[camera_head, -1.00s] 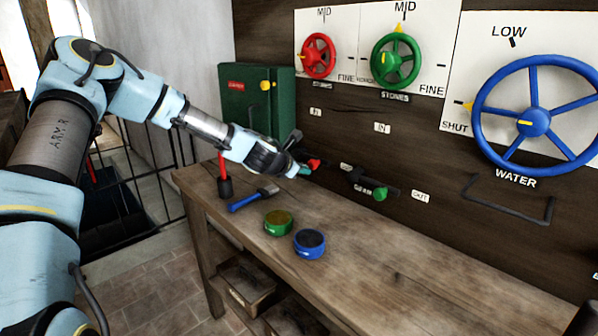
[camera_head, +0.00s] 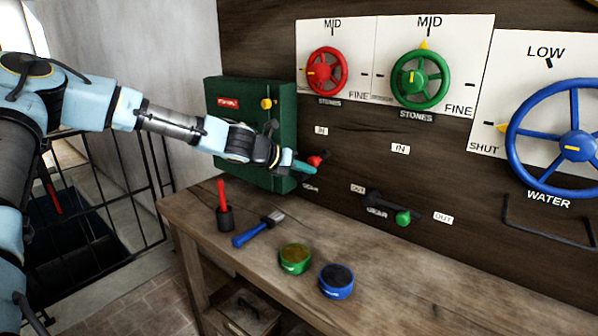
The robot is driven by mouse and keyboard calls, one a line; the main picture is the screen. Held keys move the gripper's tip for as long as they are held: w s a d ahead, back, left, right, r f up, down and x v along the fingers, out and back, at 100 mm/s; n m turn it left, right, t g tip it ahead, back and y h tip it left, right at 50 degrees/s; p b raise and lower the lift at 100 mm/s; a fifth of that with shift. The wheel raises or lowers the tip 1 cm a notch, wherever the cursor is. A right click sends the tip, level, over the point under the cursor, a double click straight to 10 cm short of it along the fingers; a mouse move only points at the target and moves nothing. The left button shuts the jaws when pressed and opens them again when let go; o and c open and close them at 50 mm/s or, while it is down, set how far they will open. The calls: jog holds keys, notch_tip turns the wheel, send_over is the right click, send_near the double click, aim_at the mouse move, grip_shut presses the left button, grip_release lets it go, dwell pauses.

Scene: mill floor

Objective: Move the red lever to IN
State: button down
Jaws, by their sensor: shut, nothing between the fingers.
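The red lever's knob (camera_head: 317,160) sticks out from the dark plank wall, beside the green cabinet. It stands below the upper IN label (camera_head: 321,131) and left of and above its OUT label (camera_head: 357,188). The lever's bar is mostly hidden behind my gripper. My gripper (camera_head: 304,167) is shut with nothing in it. Its teal fingertips are at the knob's lower left side, and I cannot tell for sure whether they touch it.
A green-knobbed lever (camera_head: 403,218) sits to the right, near its own OUT label (camera_head: 443,217). The workbench (camera_head: 420,290) below holds a green tin (camera_head: 295,259), a blue tin (camera_head: 337,282), a brush (camera_head: 258,229) and a red-handled tool (camera_head: 223,205). A green cabinet (camera_head: 240,140) stands behind my arm.

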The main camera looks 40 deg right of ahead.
jog(key=shift+w+a+r+p, duration=0.15)
jog(key=shift+w+r+p, duration=0.2)
jog(key=shift+w+r, duration=0.35)
jog(key=shift+f, duration=0.1)
